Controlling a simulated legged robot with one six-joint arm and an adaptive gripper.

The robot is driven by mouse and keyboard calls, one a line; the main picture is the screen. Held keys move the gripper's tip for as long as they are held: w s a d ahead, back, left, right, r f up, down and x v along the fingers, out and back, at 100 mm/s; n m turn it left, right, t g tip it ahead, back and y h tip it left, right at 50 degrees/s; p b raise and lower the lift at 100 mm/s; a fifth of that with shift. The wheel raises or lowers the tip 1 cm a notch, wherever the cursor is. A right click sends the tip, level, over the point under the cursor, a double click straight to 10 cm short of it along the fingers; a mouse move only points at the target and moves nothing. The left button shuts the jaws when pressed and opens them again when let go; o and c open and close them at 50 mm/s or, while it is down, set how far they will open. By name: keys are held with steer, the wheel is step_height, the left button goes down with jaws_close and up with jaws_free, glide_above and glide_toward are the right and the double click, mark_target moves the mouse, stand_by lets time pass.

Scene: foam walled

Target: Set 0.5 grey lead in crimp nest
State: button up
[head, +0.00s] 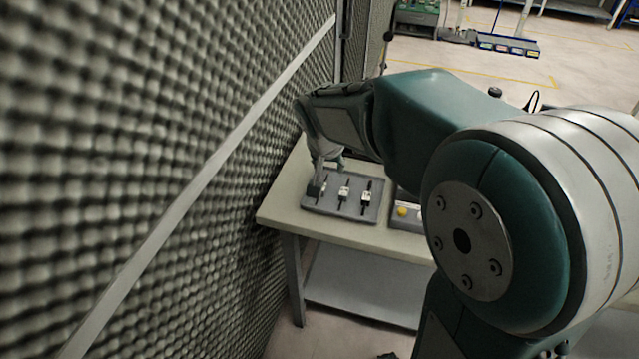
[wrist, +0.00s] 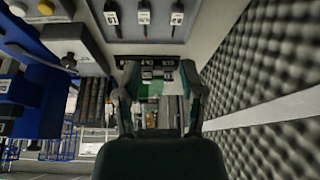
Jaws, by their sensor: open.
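A grey tray (head: 336,208) on the bench holds three short dark leads with white tags: a left one (head: 322,187), a middle one (head: 344,194) and a right one (head: 367,198). The tagged leads also show at the top of the wrist view (wrist: 144,15). The tag print is too small to read, so I cannot tell which is the 0.5 grey lead. My gripper (head: 327,172) is over the left part of the tray, its fingers pointing down. In the wrist view its fingers (wrist: 160,72) are apart with nothing between them. I cannot make out the crimp nest for certain.
A grey unit with a yellow button (head: 402,211) stands right of the tray, partly hidden by my arm. The foam wall (head: 150,150) rises close along the left of the bench (head: 290,212). The front strip of the bench top is bare.

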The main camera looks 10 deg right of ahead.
steer(key=shift+m, duration=0.6)
steer(key=w+x, duration=0.1)
steer(key=x, duration=0.5)
steer(key=w+a+x, duration=0.1)
steer(key=x, duration=0.5)
steer(key=w+a+r+x, duration=0.1)
steer(key=x, duration=0.5)
steer(key=shift+w+f, duration=0.1)
steer(key=shift+f, duration=0.05)
jaws_close()
